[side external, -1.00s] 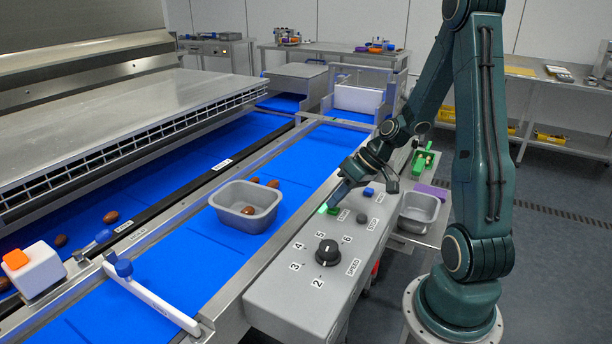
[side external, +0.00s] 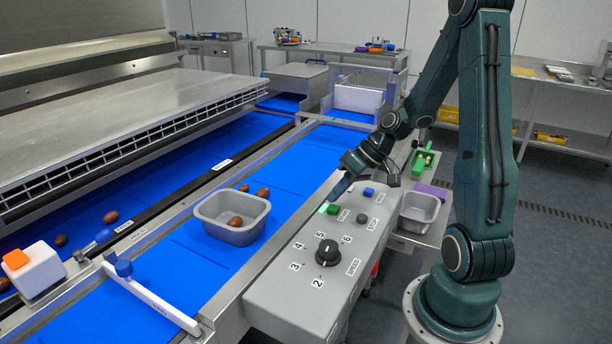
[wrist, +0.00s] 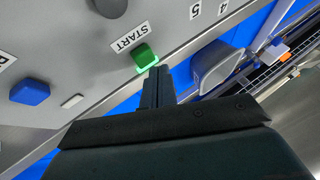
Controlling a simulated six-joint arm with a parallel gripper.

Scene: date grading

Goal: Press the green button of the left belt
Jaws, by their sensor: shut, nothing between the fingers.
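The green button (side external: 333,208) sits on the grey control panel (side external: 290,290), next to a START label, with a bright green glow beside it. In the wrist view the green button (wrist: 144,56) shows just beyond my fingertips. My gripper (side external: 335,196) is shut and empty, a little above the button and apart from it in the side view. It also shows in the wrist view (wrist: 157,74). A blue belt (side external: 185,270) with a grey bin (side external: 232,235) runs along the panel's left side. Another blue belt (side external: 85,240) lies farther left.
The panel also carries a dark STOP button (side external: 363,218), a blue button (side external: 368,191) and a black speed knob (side external: 327,252). Dates lie in and behind the bin. A second grey bin (side external: 419,212) stands right of the panel. A white bar (side external: 150,299) crosses the near belt.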

